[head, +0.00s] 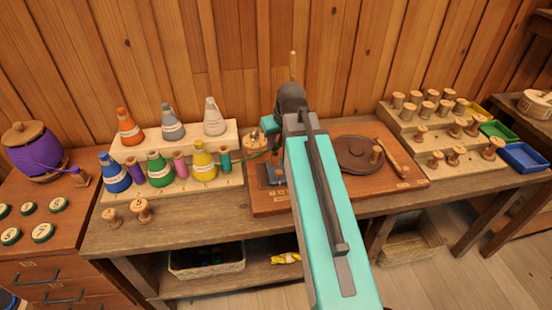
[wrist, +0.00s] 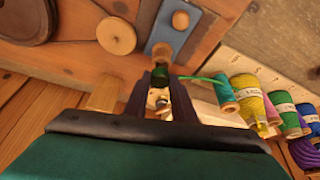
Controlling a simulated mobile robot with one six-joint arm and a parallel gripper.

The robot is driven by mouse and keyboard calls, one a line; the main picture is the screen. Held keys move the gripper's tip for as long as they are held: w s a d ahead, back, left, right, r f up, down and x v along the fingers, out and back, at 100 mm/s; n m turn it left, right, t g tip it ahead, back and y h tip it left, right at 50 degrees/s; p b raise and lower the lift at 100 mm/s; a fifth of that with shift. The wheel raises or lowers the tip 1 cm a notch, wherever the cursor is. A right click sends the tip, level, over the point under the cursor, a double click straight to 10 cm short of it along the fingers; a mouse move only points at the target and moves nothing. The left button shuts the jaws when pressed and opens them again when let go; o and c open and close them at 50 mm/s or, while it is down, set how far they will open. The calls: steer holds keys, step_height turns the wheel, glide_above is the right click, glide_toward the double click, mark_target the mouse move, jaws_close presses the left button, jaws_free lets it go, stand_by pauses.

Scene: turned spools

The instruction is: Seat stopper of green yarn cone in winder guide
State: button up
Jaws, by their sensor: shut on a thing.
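My gripper (wrist: 160,92) is shut on a small pale stopper (wrist: 158,98), seen between its dark fingers in the wrist view. The green yarn cone (head: 159,170) stands upright in the front row of the cone rack. A dark green round piece (wrist: 160,74) lies just beyond the fingertips; I cannot tell whether the stopper touches it. The winder's blue-grey plate (wrist: 170,30), with an orange-brown knob, is just past it. My arm hides much of the winder in the head view.
Yellow (head: 204,162) and blue (head: 114,174) cones share the front row; orange, grey and cream ones stand behind. A brown disc (head: 358,152) lies right of my arm on the winder board. Stepped racks of wooden spools (head: 430,120) and coloured trays (head: 522,157) stand further right.

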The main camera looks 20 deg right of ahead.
steer(key=shift+f+b, duration=0.5)
steer(key=shift+f, duration=0.65)
steer(key=o, duration=1.5)
steer(key=shift+r, duration=0.1)
steer(key=shift+r+p, duration=3.25)
steer(key=shift+r, duration=1.15)
